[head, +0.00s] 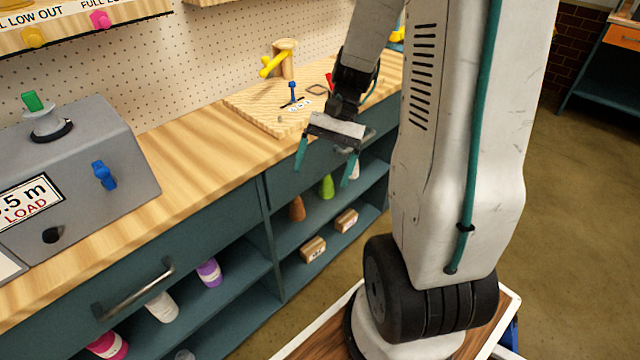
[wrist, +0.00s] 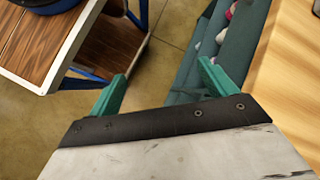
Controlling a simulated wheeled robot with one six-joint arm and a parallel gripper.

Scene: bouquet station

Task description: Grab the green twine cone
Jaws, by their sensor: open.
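The green twine cone (head: 327,187) stands upright on the upper shelf of the open cabinet under the counter, in the head view. A brown cone (head: 297,208) stands to its left, and a whitish cone shows partly behind my gripper's right finger. My gripper (head: 326,170) is open and empty, in front of the cabinet, with its teal fingers pointing down. The wrist view shows both open fingers (wrist: 160,88) over the floor and the cabinet edge; I cannot make out the green cone there.
The wooden counter (head: 205,155) and its drawer handle (head: 135,290) lie beside the arm. Small boxes (head: 313,249) sit on the lower shelf. Purple (head: 209,272) and white (head: 161,306) spools stand in the left bay. A wooden board (head: 262,110) lies on the counter.

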